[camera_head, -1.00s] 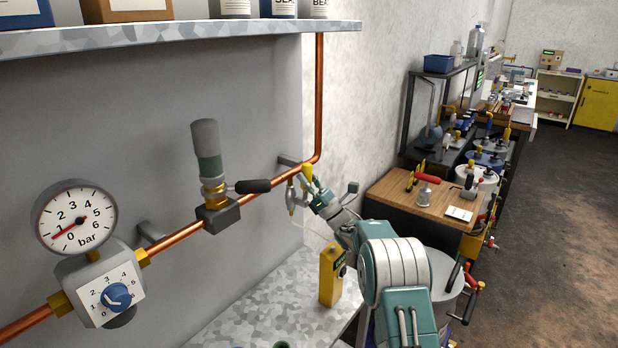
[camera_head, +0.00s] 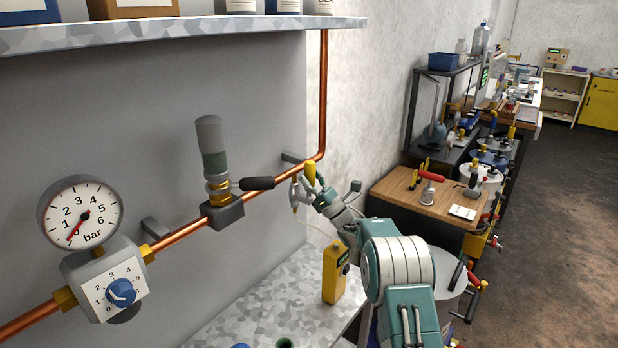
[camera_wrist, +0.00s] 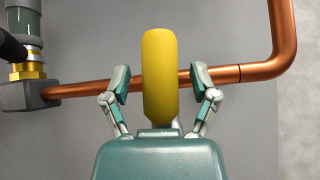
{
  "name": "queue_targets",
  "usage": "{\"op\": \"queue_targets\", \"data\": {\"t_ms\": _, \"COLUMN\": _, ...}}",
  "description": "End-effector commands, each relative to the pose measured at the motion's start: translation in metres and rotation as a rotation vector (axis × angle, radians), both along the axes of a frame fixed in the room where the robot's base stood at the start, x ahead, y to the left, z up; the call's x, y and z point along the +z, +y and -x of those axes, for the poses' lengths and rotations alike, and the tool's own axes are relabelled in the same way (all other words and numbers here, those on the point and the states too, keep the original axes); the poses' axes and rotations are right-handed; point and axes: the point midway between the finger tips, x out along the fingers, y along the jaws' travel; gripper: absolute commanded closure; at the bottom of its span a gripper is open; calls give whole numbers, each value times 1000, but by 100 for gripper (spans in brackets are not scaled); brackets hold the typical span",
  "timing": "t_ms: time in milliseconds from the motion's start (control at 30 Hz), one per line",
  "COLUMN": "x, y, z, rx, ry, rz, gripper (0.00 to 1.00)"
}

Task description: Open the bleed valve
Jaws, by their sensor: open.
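The bleed valve (camera_head: 295,191) is a small grey fitting on the copper pipe, with a yellow handle (camera_head: 310,172). In the wrist view the yellow handle (camera_wrist: 159,70) stands upright between my two fingers. My gripper (camera_head: 313,188) is open around it; in the wrist view a gap shows on each side of the handle, and my gripper (camera_wrist: 161,80) looks centred on it. The valve body is mostly hidden behind the handle there. The round pressure gauge (camera_head: 80,215) on the pipe at left has its red needle near 0.
A regulator with a blue knob (camera_head: 121,292) sits below the gauge. A black-levered valve (camera_head: 222,200) is on the pipe left of my gripper. A yellow handheld device (camera_head: 334,275) stands on the speckled bench (camera_head: 255,310). A shelf (camera_head: 180,38) overhangs the pipe.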

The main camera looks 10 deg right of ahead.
Motion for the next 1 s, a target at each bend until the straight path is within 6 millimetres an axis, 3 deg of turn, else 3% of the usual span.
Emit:
{"op": "queue_targets", "data": {"t_ms": 167, "x": -9, "y": -8, "z": 5, "rx": -1, "ry": 0, "rz": 0, "gripper": 24}}
{"op": "queue_targets", "data": {"t_ms": 633, "x": -76, "y": -58, "z": 43, "rx": -1, "ry": 4, "rz": 1, "gripper": 24}}
{"op": "queue_targets", "data": {"t_ms": 1000, "x": -88, "y": -66, "z": 51, "rx": 1, "ry": 1, "rz": 0, "gripper": 24}}
